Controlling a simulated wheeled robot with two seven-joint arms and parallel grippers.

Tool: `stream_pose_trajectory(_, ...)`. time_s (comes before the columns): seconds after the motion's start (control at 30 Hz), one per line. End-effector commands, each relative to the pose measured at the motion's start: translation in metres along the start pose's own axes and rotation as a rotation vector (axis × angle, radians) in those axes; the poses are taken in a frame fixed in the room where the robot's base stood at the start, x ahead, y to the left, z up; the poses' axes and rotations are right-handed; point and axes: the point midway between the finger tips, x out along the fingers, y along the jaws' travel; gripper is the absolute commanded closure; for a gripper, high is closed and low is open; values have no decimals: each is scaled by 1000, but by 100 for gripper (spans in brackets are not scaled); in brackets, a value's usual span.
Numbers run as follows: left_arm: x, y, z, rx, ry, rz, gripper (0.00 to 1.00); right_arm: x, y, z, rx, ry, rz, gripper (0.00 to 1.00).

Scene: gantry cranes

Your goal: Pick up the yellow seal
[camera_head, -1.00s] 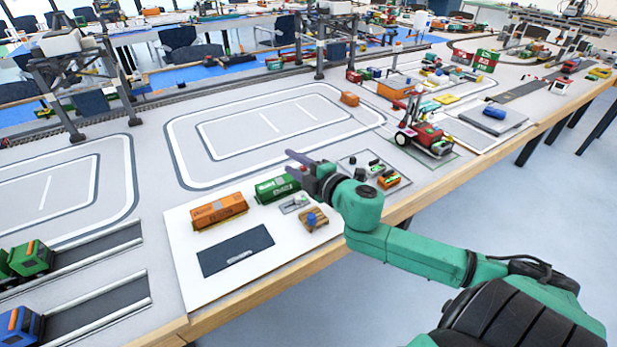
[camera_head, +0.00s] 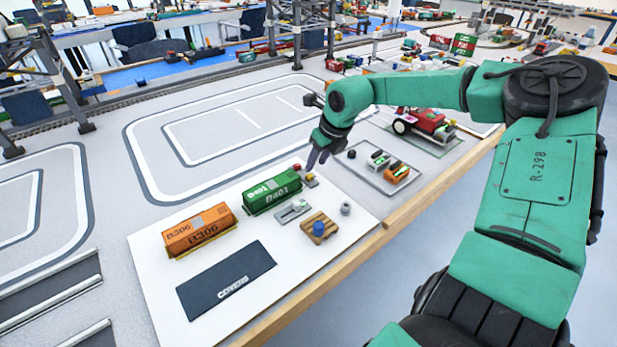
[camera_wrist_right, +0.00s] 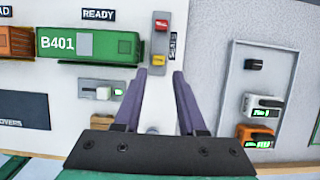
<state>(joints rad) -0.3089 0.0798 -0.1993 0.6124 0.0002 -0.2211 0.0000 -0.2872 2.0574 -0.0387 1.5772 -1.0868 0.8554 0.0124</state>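The yellow seal (camera_wrist_right: 158,60) lies at the near end of a narrow grey strip marked SEALS in the right wrist view. A red seal (camera_wrist_right: 161,24) lies at the strip's far end. My right gripper (camera_wrist_right: 159,73) is open and empty, its two purple fingers pointing toward the yellow seal, one to each side of its line. In the head view the right gripper (camera_head: 316,160) points down just above the seal strip (camera_head: 309,179), and the red seal (camera_head: 297,168) shows beside it. My left gripper is not in view.
A green B401 container (camera_head: 272,191) stands left of the strip, with an orange B306 container (camera_head: 199,230) beyond. A small grey device (camera_head: 293,211), a wooden pallet with a blue piece (camera_head: 319,229) and a dark covers mat (camera_head: 226,280) lie nearer. A grey tray (camera_head: 375,180) lies right.

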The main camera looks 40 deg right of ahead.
Motion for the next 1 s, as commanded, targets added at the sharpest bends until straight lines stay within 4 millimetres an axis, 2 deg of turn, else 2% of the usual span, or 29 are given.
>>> stream_pose_trajectory(0.2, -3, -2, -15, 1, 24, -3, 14, 24, 1, -2, 0, 5, 0, 60)
stream_pose_trajectory(0.4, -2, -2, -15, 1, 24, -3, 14, 55, 1, -2, -1, 2, 0, 60)
stream_pose_trajectory(0.67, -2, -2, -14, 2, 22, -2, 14, 58, 1, -1, 0, -2, 1, 60)
stream_pose_trajectory(0.7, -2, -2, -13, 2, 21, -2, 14, 58, 2, -1, 0, -2, 1, 75)
stream_pose_trajectory(0.77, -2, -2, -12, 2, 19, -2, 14, 58, 2, -1, 0, -2, 1, 98)
stream_pose_trajectory(1.0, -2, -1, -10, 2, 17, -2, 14, 58, 2, -1, 0, -2, 1, 100)
